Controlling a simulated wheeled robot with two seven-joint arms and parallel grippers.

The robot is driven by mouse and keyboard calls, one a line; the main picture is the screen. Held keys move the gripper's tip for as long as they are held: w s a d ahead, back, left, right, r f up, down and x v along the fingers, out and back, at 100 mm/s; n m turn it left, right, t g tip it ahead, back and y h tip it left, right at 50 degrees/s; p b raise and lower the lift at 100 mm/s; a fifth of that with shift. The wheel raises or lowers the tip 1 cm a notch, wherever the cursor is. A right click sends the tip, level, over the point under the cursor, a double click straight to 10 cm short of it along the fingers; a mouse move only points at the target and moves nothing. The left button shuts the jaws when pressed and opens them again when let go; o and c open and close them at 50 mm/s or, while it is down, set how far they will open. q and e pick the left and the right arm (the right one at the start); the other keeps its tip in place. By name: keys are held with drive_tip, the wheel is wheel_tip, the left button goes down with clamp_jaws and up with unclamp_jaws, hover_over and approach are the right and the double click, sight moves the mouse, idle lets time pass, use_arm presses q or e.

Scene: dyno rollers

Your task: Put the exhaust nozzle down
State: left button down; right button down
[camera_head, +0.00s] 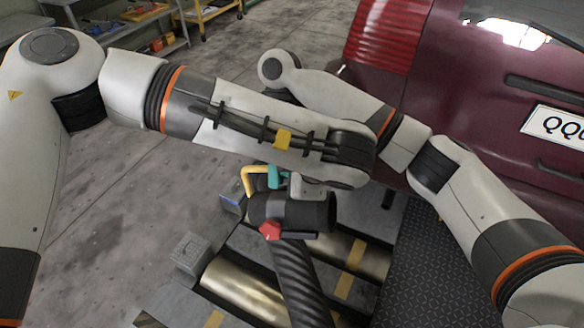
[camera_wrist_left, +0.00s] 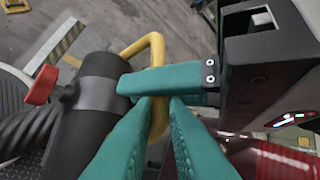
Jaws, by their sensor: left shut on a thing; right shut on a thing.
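The exhaust nozzle (camera_head: 318,212) is a black tube with a yellow loop handle (camera_head: 250,177), a red knob (camera_head: 270,230) and a ribbed black hose hanging down. It appears held above the rollers. In the left wrist view, my left gripper's teal fingers (camera_wrist_left: 159,102) are shut around the nozzle's yellow handle (camera_wrist_left: 157,55). My right gripper (camera_head: 273,177) also has teal fingers, which reach across the handle beside the nozzle body (camera_wrist_left: 97,95); their exact contact is partly hidden. In the head view, my left forearm covers much of both grippers.
Metal rollers (camera_head: 245,291) lie in the floor below, with a small grey block (camera_head: 190,252) on their left. A dark red car (camera_head: 450,60) stands at the right behind my right arm. A shelf (camera_head: 150,25) and yellow cart (camera_head: 208,14) are at the back. Left floor is open.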

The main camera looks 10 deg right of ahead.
drive_tip(key=shift+r, duration=0.1)
idle(0.7)
drive_tip(key=c, duration=1.3)
unclamp_jaws()
drive_tip(key=shift+c, duration=0.2)
